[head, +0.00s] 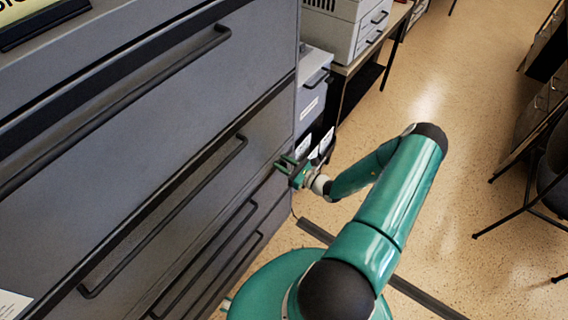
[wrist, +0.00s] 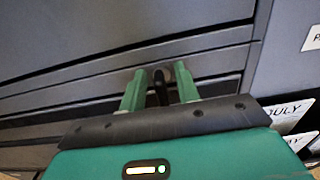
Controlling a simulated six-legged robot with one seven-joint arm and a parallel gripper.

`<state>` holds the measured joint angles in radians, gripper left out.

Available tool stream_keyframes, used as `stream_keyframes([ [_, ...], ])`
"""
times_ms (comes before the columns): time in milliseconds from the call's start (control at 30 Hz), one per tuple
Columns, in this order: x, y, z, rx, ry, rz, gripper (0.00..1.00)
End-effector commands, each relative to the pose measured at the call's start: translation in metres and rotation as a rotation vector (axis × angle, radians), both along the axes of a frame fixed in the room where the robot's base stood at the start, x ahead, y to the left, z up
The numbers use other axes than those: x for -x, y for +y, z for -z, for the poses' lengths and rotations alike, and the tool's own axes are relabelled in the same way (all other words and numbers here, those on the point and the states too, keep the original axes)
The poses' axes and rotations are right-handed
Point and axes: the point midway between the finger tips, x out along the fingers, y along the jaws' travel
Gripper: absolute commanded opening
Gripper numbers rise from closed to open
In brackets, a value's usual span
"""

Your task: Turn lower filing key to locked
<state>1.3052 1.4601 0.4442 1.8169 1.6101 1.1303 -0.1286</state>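The grey filing cabinet (head: 150,110) fills the left of the head view, and its drawer fronts (wrist: 100,40) fill most of the wrist view. In the wrist view a small dark upright piece, seemingly the lower filing key (wrist: 160,88), stands between my green fingers near the cabinet's right edge. My gripper (wrist: 159,76) is open, with one finger on each side of this piece and a gap visible on both sides. In the head view my gripper (head: 283,164) is at the cabinet's right edge; the key cannot be made out there.
Long dark drawer handles (head: 165,215) stick out from the cabinet front. A smaller grey cabinet (head: 311,95) with white labels and a table with a pale drawer unit (head: 345,25) stand beyond it. Chairs and desks line the right side. The speckled floor (head: 440,190) between is clear.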

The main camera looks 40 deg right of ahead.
Motion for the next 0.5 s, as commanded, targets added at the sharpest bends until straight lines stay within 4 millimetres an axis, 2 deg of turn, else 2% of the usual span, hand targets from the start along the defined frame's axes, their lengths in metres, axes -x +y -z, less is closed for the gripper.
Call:
stream_keyframes([
  [67, 0.0002, -0.0001, 0.0, 0.0, 0.0, 0.0, 0.28],
  [200, 0.0003, -0.0002, -0.0001, 0.0, 0.0, 0.0, 0.0],
  [500, 0.0004, -0.0004, -0.0001, -0.01, 0.004, 0.0, 0.0],
])
